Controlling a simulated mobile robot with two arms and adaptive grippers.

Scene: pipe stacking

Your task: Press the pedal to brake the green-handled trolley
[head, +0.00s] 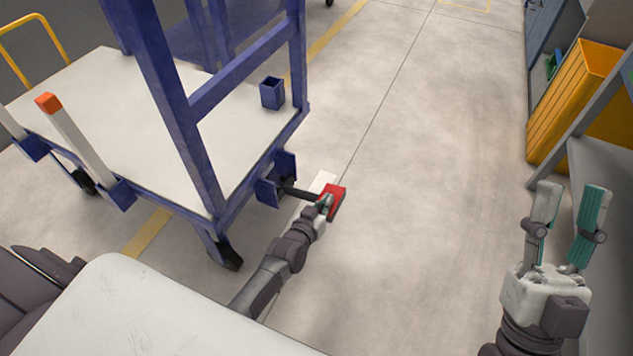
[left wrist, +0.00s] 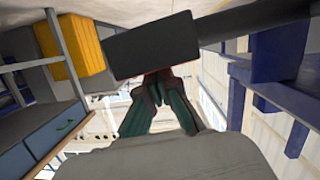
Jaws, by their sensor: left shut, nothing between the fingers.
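The trolley (head: 130,125) has a blue frame and a pale deck and stands at the left in the head view. No green handle shows on it. A red pedal (head: 338,200) sticks out from its near right corner on a dark lever (head: 300,192). My left gripper (head: 325,204) is shut and empty, right at the pedal and overlapping it in the picture; I cannot tell whether they touch. In the left wrist view a dark block (left wrist: 150,45), likely the shaded pedal, hides part of the fingertips (left wrist: 165,85). My right gripper (head: 568,192) is open and empty, at the right.
A yellow crate (head: 565,105) and a grey shelf (head: 600,170) stand along the right side. A yellow hoop handle (head: 35,30) shows at the top left. A small blue socket (head: 272,93) sits on the trolley deck. The floor (head: 420,150) between trolley and shelf is clear.

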